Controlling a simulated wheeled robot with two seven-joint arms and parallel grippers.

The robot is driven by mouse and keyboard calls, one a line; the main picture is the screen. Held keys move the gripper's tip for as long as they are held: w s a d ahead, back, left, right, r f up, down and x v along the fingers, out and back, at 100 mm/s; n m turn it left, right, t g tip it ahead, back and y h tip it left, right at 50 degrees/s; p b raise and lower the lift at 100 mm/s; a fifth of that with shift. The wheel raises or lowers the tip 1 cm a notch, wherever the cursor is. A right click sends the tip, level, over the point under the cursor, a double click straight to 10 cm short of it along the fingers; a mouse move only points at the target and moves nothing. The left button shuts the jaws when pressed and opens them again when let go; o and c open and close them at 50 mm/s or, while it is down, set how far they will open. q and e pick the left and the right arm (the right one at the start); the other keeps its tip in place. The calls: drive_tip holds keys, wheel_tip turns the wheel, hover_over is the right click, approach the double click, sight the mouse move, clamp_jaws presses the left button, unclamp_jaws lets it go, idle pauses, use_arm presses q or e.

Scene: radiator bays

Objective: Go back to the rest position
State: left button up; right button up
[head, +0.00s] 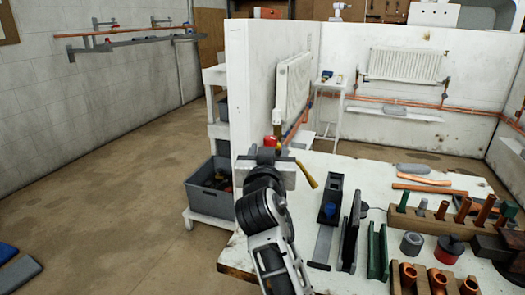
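One of my arms rises from the bottom middle of the head view, slightly right of centre, and I take it to be my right arm. Its gripper (266,160) is at the near left corner of the white workbench (375,168), in front of the end of the white partition. I see it from behind, so its fingers are hidden and I cannot tell whether it is open or shut. A brass-coloured rod (307,176) sticks out to its right, and a red and brass piece (276,124) shows just above it. I cannot tell whether it touches either. My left gripper is not in view.
The bench holds a wooden rack (432,223) of fittings, a black-and-red tin (448,249), a grey tin (411,243) and dark channels (377,252). A grey crate (209,189) sits on a shelf trolley left of the partition (247,85). The floor at left is mostly clear.

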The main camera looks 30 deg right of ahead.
drive_tip(key=shift+f, duration=0.3)
drive_tip(key=s+a+f+n+y, duration=0.2)
drive_tip(key=a+f+n+y, duration=0.1)
drive_tip(key=f, duration=0.6)
drive_tip(key=s+a+f+n+y, duration=0.3)
drive_tip(key=f, duration=0.5)
drive_tip(key=s+a+f+n+g+y, duration=0.1)
drive_tip(key=s+a+f+g+y, duration=0.1)
drive_tip(key=s+f, duration=0.6)
drive_tip(key=s+a+f+n+g+y, duration=0.2)
drive_tip(key=s+a+f+y, duration=0.3)
drive_tip(key=s+f, duration=0.3)
drive_tip(key=s+a, duration=0.1)
drive_tip(key=s, duration=0.2)
drive_tip(key=shift+s+a+g, duration=0.15)
drive_tip(key=shift+a+g, duration=0.25)
